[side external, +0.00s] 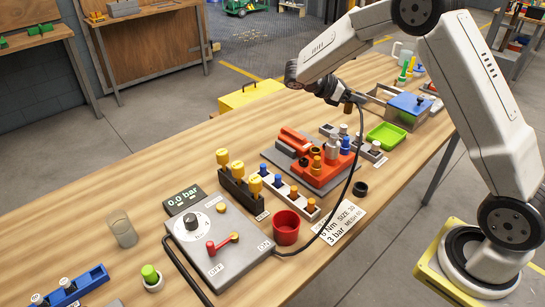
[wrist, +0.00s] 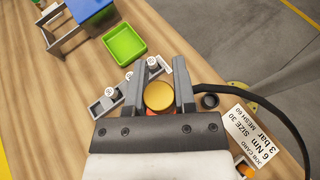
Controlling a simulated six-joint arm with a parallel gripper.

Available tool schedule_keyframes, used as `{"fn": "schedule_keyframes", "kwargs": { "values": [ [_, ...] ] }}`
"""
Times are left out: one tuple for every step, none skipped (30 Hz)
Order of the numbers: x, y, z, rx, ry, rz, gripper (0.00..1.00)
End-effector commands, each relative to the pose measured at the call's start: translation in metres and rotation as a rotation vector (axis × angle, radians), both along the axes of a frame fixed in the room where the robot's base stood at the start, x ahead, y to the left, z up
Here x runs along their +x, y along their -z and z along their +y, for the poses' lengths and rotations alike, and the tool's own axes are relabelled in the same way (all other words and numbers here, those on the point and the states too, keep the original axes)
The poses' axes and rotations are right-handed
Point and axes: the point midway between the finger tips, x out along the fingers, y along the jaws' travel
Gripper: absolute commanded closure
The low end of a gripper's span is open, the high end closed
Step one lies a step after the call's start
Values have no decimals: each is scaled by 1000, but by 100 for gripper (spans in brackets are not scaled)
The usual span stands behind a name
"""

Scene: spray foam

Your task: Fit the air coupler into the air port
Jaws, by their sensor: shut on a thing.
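My gripper (side external: 351,98) is shut on the brass-coloured air coupler (side external: 348,107), held in the air above the far part of the bench. In the wrist view the coupler (wrist: 158,95) shows as a round gold end between the two fingers of my gripper (wrist: 172,88). A black hose (side external: 357,150) hangs from the gripper area down to the grey regulator box (side external: 220,245). A red spray-foam unit (side external: 318,165) lies on a grey plate, below and left of my gripper, apart from the coupler. I cannot tell which of its fittings is the air port.
A green tray (side external: 387,136) and a blue-lidded box (side external: 408,105) stand beyond the unit. A red cup (side external: 286,227), a black ring (side external: 360,188) and a job card (side external: 340,222) lie nearer. A dark rack (side external: 240,190) holds yellow-capped parts. The display (side external: 184,198) reads 0.0 bar.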

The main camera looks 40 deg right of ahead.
Motion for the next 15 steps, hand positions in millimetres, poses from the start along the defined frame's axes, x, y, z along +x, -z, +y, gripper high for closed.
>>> {"fn": "schedule_keyframes", "kwargs": {
  "values": [
    [10,-5,2,-1,-67,-3,100],
    [15,-7,3,-1,-105,-3,100],
    [22,-11,4,-2,-154,-3,100],
    [27,-13,5,0,-188,-2,100],
    [32,-16,6,-1,-219,-3,100],
    [39,-19,8,-2,-263,-3,100],
    [44,-21,10,-1,-293,-4,100],
    [49,-24,12,-1,-324,-3,100],
    [55,-27,14,-1,-362,-3,100],
    [59,-29,15,-1,-387,-3,100],
    [64,-31,17,-1,-414,-3,100],
    [70,-34,20,-1,-447,-4,100],
    [74,-37,22,-1,-472,-3,100],
    [78,-39,24,0,-495,-4,100],
    [82,-39,26,0,-519,-2,100]
  ]
}}
